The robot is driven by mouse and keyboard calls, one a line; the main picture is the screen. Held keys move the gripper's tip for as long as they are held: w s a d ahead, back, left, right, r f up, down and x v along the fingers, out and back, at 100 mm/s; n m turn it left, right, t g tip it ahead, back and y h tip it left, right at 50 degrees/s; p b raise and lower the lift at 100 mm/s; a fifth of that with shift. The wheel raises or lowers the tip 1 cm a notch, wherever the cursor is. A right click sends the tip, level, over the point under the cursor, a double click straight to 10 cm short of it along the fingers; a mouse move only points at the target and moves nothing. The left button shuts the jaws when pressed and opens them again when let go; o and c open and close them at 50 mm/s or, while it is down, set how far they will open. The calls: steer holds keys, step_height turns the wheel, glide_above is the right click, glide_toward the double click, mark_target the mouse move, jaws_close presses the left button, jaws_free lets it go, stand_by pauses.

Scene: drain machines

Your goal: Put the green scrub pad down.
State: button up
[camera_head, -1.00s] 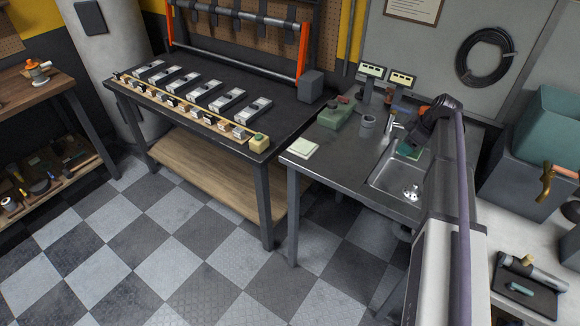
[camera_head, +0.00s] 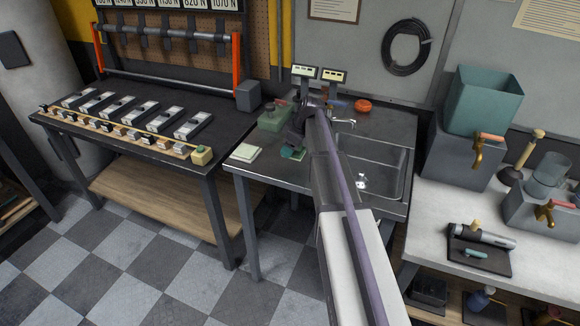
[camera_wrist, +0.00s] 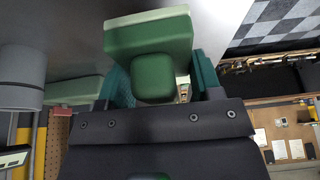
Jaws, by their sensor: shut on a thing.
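The green scrub pad (camera_wrist: 150,38) is held between the teal fingers of my gripper (camera_wrist: 163,80) in the wrist view, its pale layer on the far side. In the head view my gripper (camera_head: 295,148) points down over the left part of the steel counter (camera_head: 268,175), left of the sink. The pad (camera_head: 290,154) shows there as a small green patch at the fingertips. I cannot tell whether it touches the counter.
A green box (camera_head: 272,116) stands behind, and a grey cup (camera_wrist: 22,75) is close by in the wrist view. The sink (camera_head: 385,165) and tap (camera_head: 343,124) are to the right.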

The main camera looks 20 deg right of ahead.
step_height(320, 180, down, 4)
steer(key=b, duration=0.3)
steer(key=shift+b, duration=0.4)
steer(key=shift+r+p, duration=0.25)
steer(key=shift+p, duration=0.05)
steer(key=shift+f+b, duration=0.25)
steer(key=shift+b, duration=0.05)
steer(key=o, duration=1.1)
steer(key=shift+r, duration=0.1)
steer(key=shift+c, duration=0.2)
